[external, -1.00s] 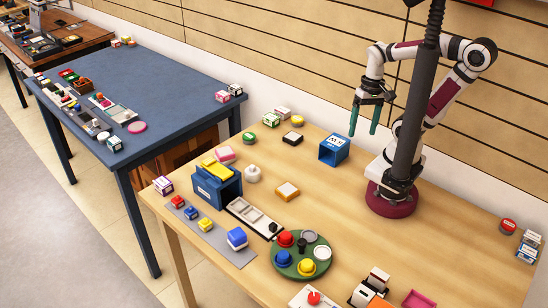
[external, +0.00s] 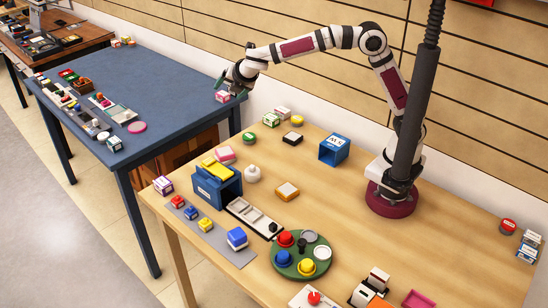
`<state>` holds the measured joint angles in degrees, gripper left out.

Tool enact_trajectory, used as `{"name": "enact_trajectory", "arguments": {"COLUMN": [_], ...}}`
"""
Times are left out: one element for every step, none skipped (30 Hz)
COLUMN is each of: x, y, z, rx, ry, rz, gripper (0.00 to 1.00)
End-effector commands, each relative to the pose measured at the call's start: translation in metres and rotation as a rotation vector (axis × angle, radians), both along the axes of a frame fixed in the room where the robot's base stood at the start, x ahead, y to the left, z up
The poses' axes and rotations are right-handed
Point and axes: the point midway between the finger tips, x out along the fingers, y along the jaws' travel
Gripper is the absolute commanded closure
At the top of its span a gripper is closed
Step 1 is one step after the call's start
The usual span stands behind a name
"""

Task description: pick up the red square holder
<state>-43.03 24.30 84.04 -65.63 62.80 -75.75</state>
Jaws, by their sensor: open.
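My gripper (external: 231,90), with teal fingers, is open at the right corner of the blue table, at the far end of my outstretched arm. A small pink and white box (external: 222,97) is beside or between its fingers; I cannot tell whether they touch it. No thing shows clearly as a red square holder. A flat pink-red square piece (external: 419,299) lies at the front of the wooden table, cut by the picture's lower edge, far from my gripper. An orange square piece (external: 378,303) lies left of it.
The wooden table (external: 340,225) holds a blue open box (external: 334,149), a blue holder with yellow on top (external: 217,186) and a round green tray (external: 284,263) with coloured knobs. Several small items line the left side of the blue table (external: 165,85). Its middle is clear.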

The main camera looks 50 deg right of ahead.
Motion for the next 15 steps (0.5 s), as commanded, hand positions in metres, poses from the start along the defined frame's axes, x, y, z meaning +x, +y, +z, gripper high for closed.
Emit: {"name": "enact_trajectory", "arguments": {"x": [0.006,0.008,0.008,0.006,0.003,-0.004,-0.010,-0.017,-0.017,-0.016,-0.016,-0.016,-0.015,-0.015,-0.015], "y": [0.048,0.075,0.109,0.133,0.157,0.187,0.209,0.230,0.230,0.227,0.226,0.225,0.225,0.225,0.225], "z": [-0.009,-0.012,-0.017,-0.021,-0.025,-0.031,-0.036,-0.041,-0.067,-0.089,-0.109,-0.135,-0.154,-0.169,-0.188], "rx": [-0.111,-0.181,-0.269,-0.333,-0.395,-0.475,-0.535,-0.594,-0.613,-0.611,-0.608,-0.606,-0.605,-0.602,-0.601], "ry": [-0.033,-0.059,-0.095,-0.121,-0.149,-0.188,-0.217,-0.248,-0.245,-0.240,-0.238,-0.238,-0.238,-0.239,-0.240], "rz": [0.181,0.288,0.417,0.508,0.595,0.702,0.779,0.853,0.865,0.860,0.858,0.855,0.854,0.854,0.851], "gripper": [0.20,0.20,0.20,0.20,0.20,0.20,0.20,0.20,0.20,0.20,0.20,0.20,0.20,0.20,0.20]}}
